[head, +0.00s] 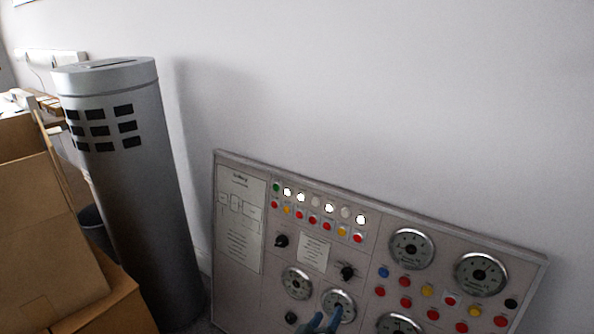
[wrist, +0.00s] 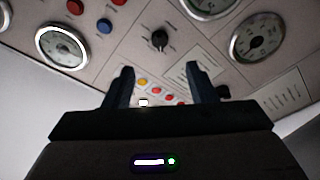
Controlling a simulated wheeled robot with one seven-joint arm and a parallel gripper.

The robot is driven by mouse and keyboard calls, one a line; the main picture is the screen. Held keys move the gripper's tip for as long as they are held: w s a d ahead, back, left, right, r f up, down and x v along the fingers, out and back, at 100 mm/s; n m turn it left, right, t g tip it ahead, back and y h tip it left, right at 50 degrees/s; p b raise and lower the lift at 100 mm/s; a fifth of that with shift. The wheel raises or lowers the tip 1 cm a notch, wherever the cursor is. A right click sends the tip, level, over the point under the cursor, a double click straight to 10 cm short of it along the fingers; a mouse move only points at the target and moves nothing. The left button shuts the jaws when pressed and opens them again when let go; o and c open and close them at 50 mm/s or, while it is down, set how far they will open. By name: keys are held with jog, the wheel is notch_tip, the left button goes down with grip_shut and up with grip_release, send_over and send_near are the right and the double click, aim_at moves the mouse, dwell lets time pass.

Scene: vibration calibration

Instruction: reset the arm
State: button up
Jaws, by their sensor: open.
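My gripper (wrist: 160,85) is open in the wrist view, its two dark fingers apart with nothing between them. Beyond the fingers is the control panel, with a black knob (wrist: 159,40), small coloured buttons and round gauges. In the head view the control panel (head: 240,262) leans at the bottom centre and right. The tips of my gripper (head: 322,322) show at the bottom edge, in front of a round gauge (head: 338,305). The rest of my arm is out of the head view. I cannot tell whether the fingers touch the panel.
A tall grey cylinder (head: 135,190) with dark square openings stands left of the panel. Cardboard boxes (head: 45,235) stand at the far left. A plain white wall (head: 400,90) rises behind the panel, and the space above the panel is clear.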

jog(key=s+f+m+g+y+p, duration=0.25)
jog(key=s+m+g+p, duration=0.25)
jog(key=s+g+p, duration=0.55)
notch_tip(320, 180, up, 25)
jog(key=w+a+n+g+y+p, duration=0.1)
jog(key=a+g+y+p, duration=0.25)
jog(key=y+p, duration=0.3)
jog(key=s+d+r+p, duration=0.1)
jog(key=d+r+p, duration=0.1)
jog(key=r, duration=0.4)
jog(key=s+d+r+t+p, duration=0.1)
jog(key=s+d+r, duration=0.1)
jog(key=d+r, duration=0.2)
jog(key=s+d+r+t+p, duration=0.1)
jog(key=d+r, duration=0.3)
jog(key=r, duration=0.5)
jog(key=shift+s+r+n+h+p, duration=0.2)
jog(key=shift+s+n+h+p, duration=0.2)
jog(key=shift+s+p, duration=0.35)
jog(key=shift+w, duration=0.1)
